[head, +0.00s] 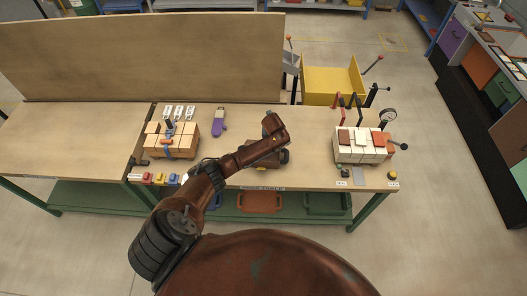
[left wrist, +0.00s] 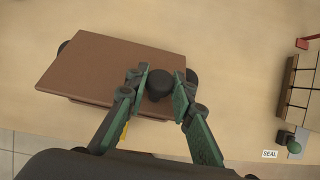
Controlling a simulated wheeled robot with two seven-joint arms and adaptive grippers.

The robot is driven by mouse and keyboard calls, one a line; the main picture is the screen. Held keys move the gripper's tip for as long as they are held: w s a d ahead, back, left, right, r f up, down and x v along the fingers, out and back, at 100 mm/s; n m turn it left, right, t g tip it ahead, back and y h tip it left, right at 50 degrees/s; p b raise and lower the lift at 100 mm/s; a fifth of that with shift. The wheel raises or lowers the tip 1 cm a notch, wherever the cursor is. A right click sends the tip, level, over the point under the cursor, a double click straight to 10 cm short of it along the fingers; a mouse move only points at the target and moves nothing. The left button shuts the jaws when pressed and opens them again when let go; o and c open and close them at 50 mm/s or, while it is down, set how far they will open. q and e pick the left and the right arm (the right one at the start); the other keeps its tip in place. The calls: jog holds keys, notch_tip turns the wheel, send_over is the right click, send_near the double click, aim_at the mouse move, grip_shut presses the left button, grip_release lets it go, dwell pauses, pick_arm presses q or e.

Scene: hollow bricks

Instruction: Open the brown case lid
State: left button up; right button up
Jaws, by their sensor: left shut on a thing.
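The brown case lid (left wrist: 110,65) is a flat brown panel, seen in the left wrist view over the wooden bench. A round black knob (left wrist: 158,85) is at its right side. My left gripper (left wrist: 160,80) is shut on this knob, one green finger on each side. The lid looks roughly flat; whether it is raised at all I cannot tell. In the head view the case (head: 282,159) is mostly hidden under my left arm. My right gripper is not in view.
On the bench, an orange block stack (head: 171,143) stands left and white and rust blocks (head: 362,145) stand right, with levers and a gauge (head: 388,117). A purple-handled item (head: 218,124) lies behind my arm. A yellow bin (head: 331,82) is behind the bench.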

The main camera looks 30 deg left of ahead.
pick_arm(q)
jog(key=shift+w+a+r, duration=0.15)
jog(key=shift+w+r, duration=0.05)
jog(key=shift+w, duration=0.05)
jog(key=shift+w+g+b, duration=0.15)
jog(key=shift+g+b, duration=0.15)
jog(key=shift+b, duration=0.05)
jog(key=shift+w+a+r+h, duration=0.1)
jog(key=shift+w+a+h, duration=0.05)
jog(key=shift+h, duration=0.15)
jog(key=shift+g+b, duration=0.3)
jog(key=shift+b, duration=0.05)
jog(key=shift+w+a+g+b, duration=0.25)
jog(key=shift+w+g+b, duration=0.2)
jog(key=shift+b, duration=0.75)
jog(key=shift+w+a+r+h+b, duration=0.1)
jog(key=shift+w+r+h+b, duration=0.15)
jog(key=shift+b, duration=0.85)
jog(key=shift+w+a+g+h+b, duration=0.35)
jog(key=shift+g+b, duration=0.3)
jog(key=shift+b, duration=2.15)
jog(key=shift+w+r+b, duration=0.1)
jog(key=shift+w+b, duration=0.25)
jog(key=shift+b, duration=2.2)
